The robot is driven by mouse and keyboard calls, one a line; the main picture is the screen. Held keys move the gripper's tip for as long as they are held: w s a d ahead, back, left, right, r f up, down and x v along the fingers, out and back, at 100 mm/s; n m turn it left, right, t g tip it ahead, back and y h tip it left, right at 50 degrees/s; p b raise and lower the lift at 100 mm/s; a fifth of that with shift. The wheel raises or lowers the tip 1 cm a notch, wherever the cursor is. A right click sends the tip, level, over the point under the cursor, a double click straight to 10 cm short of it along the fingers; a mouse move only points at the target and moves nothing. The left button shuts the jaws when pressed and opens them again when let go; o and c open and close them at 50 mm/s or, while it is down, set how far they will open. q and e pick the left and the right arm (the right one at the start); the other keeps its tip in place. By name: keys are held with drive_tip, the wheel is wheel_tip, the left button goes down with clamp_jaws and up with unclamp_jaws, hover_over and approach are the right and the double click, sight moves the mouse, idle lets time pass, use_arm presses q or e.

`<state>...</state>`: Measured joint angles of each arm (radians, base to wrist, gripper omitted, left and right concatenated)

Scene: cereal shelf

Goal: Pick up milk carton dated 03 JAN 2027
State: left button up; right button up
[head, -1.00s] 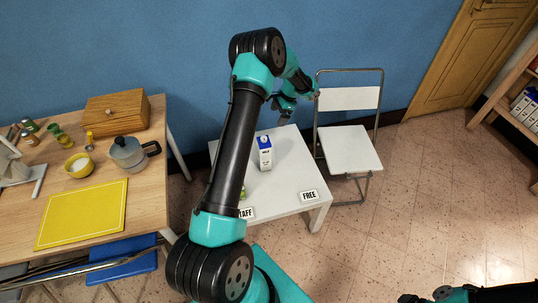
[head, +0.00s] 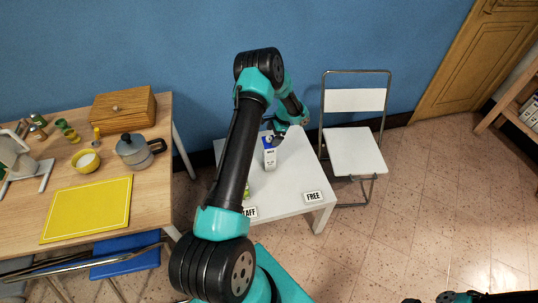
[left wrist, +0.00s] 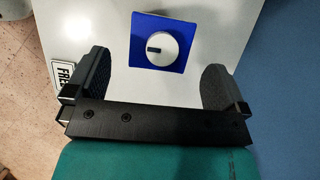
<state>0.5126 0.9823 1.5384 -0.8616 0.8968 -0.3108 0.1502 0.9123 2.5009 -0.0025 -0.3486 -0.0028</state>
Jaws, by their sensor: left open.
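Contact cannot be told. My right gripper's fingers do not show; only dark arm parts are at the lower right.
A FREE sign (head: 313,196) and a partly hidden STAFF sign (head: 250,212) stand on the white table's front edge. A green item (head: 246,190) is partly behind my left arm. A white folding chair (head: 355,150) stands right. A wooden shelf (head: 510,100) is far right.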

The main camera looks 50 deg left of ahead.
use_arm(q)
drive_tip(key=shift+f, duration=0.1)
drive_tip(key=shift+x, duration=2.6)
drive_tip(key=c, duration=1.7)
drive_tip(key=shift+r, duration=1.95)
drive_tip(key=s+d, duration=0.3)
drive_tip(key=d, duration=0.1)
drive_tip(key=s+d+r, duration=0.1)
drive_tip(key=s+d, duration=0.6)
drive_tip(key=d, duration=0.1)
drive_tip(key=shift+s+r, duration=0.15)
drive_tip(key=shift+s, duration=0.15)
